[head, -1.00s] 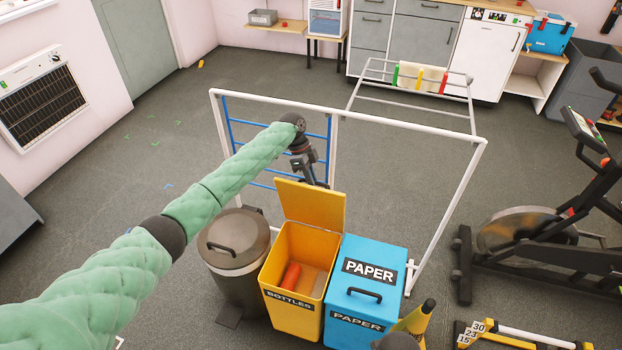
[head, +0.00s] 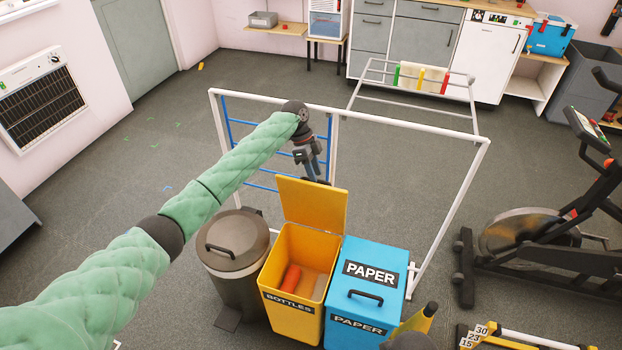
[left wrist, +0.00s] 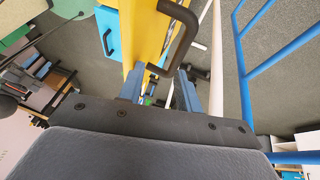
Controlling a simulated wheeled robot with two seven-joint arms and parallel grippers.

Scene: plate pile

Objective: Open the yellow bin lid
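The yellow bin (head: 293,318), labelled BOTTLES, stands between a grey pedal bin and a blue bin. Its yellow lid (head: 312,204) is raised, standing up at the back edge, and the inside is exposed. My left gripper (head: 316,177) is behind the lid's top edge in the head view. In the left wrist view the lid (left wrist: 147,30) shows edge-on with its dark handle (left wrist: 184,30). The fingers of the left gripper (left wrist: 161,88) are apart, with the handle's near end close to the gap; contact is unclear.
A red bottle-like item (head: 291,278) lies inside the yellow bin. The grey pedal bin (head: 232,240) is left, the blue PAPER bin (head: 366,262) right. A white frame (head: 400,121) with blue bars (head: 250,185) stands behind. An exercise bike (head: 530,240) is at right.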

